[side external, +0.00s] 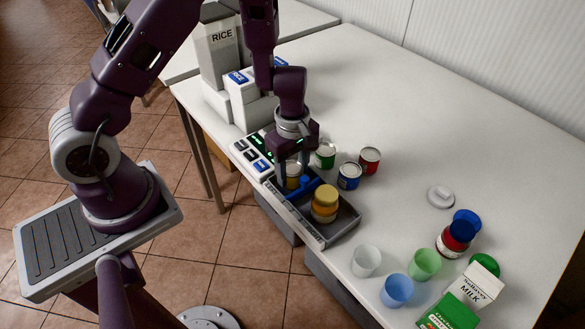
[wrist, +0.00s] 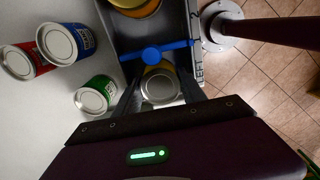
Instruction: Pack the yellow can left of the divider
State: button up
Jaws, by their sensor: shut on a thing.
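The blue divider (wrist: 155,53) crosses the tray just beyond the can; the can is on the side marked LEFT. The divider also shows in the side view (side external: 304,187). I cannot tell whether the can's base touches the tray floor.
A yellow-topped jar (side external: 325,203) stands in the tray's other compartment. Green (side external: 325,155), blue (side external: 349,176) and red (side external: 369,160) cans stand beside the tray. Cups (side external: 397,290) and cartons are at the front right. A keypad (side external: 252,154) adjoins the tray's left end.

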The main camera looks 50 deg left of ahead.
aim_at(292, 168)
jog(key=shift+f, duration=0.2)
jog(key=o, duration=1.8)
jog(key=shift+r, duration=4)
jog(key=s+d+r+m+t+h, duration=0.15)
jog(key=s+r+m, duration=0.3)
jog(key=r, duration=0.45)
jog(key=s+d+r+m+t+h, duration=0.1)
jog(key=s+d+r+m, duration=0.15)
jog(key=r+m, duration=0.4)
jog(key=s+a+r+m+t, duration=0.1)
jog(key=s+r+m, duration=0.1)
jog(key=s, duration=0.2)
jog(key=s+a+r+m+t+y, duration=0.1)
jog(key=s+r+m, duration=0.1)
jog(key=s, duration=0.2)
jog(key=s+a+r+m+t+y, duration=0.1)
jog(key=s+r+m, duration=0.2)
jog(key=s, duration=0.1)
jog(key=shift+s+y, duration=0.1)
jog(key=shift+y, duration=0.15)
